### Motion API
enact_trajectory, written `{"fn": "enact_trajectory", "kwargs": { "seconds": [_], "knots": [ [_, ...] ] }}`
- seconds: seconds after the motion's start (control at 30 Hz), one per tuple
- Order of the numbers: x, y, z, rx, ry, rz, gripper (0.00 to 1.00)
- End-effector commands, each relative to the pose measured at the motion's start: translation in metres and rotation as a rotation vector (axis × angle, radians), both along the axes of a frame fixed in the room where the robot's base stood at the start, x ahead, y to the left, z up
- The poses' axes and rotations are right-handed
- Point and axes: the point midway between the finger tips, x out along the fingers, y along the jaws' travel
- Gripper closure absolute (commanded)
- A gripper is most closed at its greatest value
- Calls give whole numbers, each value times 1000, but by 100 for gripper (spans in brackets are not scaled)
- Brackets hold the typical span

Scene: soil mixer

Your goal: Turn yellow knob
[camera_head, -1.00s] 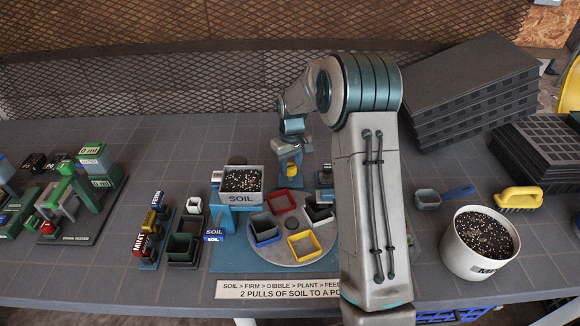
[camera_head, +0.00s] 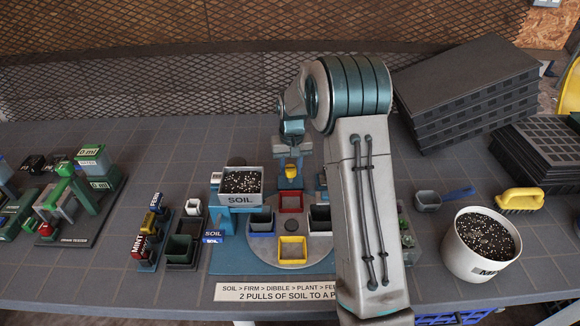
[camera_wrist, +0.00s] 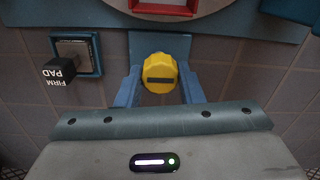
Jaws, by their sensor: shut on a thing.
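The yellow knob (camera_wrist: 159,73) sits between the two blue fingers of my gripper (camera_wrist: 158,90) in the wrist view. A dark bar crosses the knob's face, lying level in that picture. My gripper is shut on the knob. In the head view the yellow knob (camera_head: 291,171) is small, behind the round turntable (camera_head: 263,248), with my gripper (camera_head: 291,160) over it. My arm hides the turntable's right edge.
A soil hopper (camera_head: 240,183) stands left of the turntable. A firm pad block (camera_wrist: 59,70) is beside the knob in the wrist view. A white soil bucket (camera_head: 480,245), yellow brush (camera_head: 519,199) and stacked trays (camera_head: 466,88) are on the right.

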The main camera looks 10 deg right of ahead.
Motion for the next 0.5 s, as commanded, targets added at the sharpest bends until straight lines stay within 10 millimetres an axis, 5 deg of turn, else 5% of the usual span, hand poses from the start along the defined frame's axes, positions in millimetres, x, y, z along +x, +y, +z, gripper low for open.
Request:
{"fn": "enact_trajectory", "kwargs": {
  "seconds": [0.17,0.2,0.27,0.5],
  "knots": [
    [1,1,1,1,-4,1,89],
    [1,1,1,1,-5,1,60],
    [1,1,1,1,-4,2,44],
    [0,0,0,1,-2,1,44]
  ]
}}
